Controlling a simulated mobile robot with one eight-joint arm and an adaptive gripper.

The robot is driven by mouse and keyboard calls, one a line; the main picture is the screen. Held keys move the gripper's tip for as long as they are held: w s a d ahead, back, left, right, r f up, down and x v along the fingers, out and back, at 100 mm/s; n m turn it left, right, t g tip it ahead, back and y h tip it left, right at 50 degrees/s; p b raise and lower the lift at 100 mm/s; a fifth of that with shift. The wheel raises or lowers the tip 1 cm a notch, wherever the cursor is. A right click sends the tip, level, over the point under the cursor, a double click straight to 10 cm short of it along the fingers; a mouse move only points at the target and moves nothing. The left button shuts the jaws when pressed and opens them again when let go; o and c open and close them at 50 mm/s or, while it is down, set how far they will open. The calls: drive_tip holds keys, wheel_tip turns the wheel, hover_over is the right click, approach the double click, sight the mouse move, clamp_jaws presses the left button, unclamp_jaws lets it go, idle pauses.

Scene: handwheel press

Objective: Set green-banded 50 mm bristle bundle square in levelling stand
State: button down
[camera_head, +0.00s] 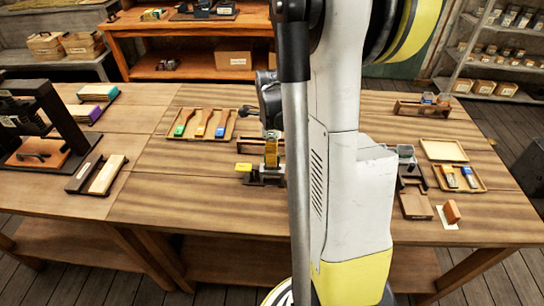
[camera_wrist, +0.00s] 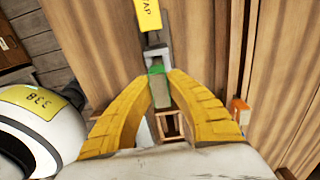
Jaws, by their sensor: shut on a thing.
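In the wrist view, my gripper (camera_wrist: 159,88) has its two yellow fingers closed on the green-banded bristle bundle (camera_wrist: 156,70), whose green band shows between the fingertips. In the head view, my gripper (camera_head: 271,158) points down over a small dark stand (camera_head: 265,180), which I take to be the levelling stand. The bundle is mostly hidden by the fingers there. I cannot tell whether the bundle touches the stand or is square in it. A yellow tap block (camera_head: 243,167) is at the stand's left; in the wrist view its labelled face (camera_wrist: 147,15) is above the fingertips.
A tray of coloured handles (camera_head: 201,123) lies behind and left. A dark press (camera_head: 42,130) stands at the far left. At the right are a tray with blue-banded bundles (camera_head: 478,186) and an orange block (camera_head: 452,212). My arm hides the table's middle.

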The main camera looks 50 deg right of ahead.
drive_tip(key=shift+f+b, duration=1.05)
drive_tip(key=shift+f, duration=0.3)
drive_tip(key=c, duration=1.4)
unclamp_jaws()
drive_tip(key=shift+o, duration=0.2)
drive_tip(key=shift+r, duration=0.1)
wheel_tip(320, 180, up, 12)
drive_tip(key=shift+f, duration=0.1)
